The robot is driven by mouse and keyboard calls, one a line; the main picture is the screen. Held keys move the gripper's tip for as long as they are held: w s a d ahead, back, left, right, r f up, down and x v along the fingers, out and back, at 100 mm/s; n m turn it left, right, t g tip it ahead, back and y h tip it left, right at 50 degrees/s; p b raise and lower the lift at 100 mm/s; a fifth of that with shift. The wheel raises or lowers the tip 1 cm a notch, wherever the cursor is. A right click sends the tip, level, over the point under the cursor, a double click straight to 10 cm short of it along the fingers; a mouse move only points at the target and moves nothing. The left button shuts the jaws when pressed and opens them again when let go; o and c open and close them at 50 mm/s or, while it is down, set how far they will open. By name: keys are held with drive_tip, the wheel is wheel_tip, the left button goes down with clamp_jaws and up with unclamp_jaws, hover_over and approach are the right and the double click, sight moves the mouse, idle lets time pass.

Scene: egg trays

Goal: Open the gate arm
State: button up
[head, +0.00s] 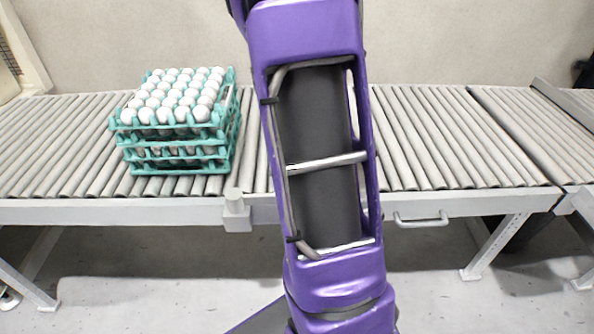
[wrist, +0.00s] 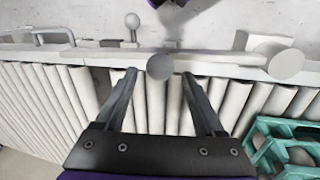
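The gate arm (wrist: 215,58) is a pale bar running along the conveyor's edge in the wrist view. Its right end meets a thick post (wrist: 262,44). A round grey knob (wrist: 160,67) shows on the bar. My gripper (wrist: 159,75) is open, with one finger on each side of the knob; I cannot tell if either finger touches it. In the head view the post (head: 236,205) stands on the conveyor's front rail, while my purple arm hides the gripper and most of the bar.
Stacked teal egg trays (head: 185,166) with white eggs stand on the roller conveyor (head: 430,140) at left; a corner (wrist: 262,150) shows in the wrist view. A handle (head: 420,219) sits on the front rail. A ball-topped lever (wrist: 132,22) stands beyond the bar. Rollers right of my arm are clear.

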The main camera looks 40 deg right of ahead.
wheel_tip(320, 180, up, 17)
drive_tip(key=w+a+p, duration=0.2)
drive_tip(key=shift+a+p, duration=0.3)
drive_tip(key=shift+a, duration=0.05)
idle(0.6)
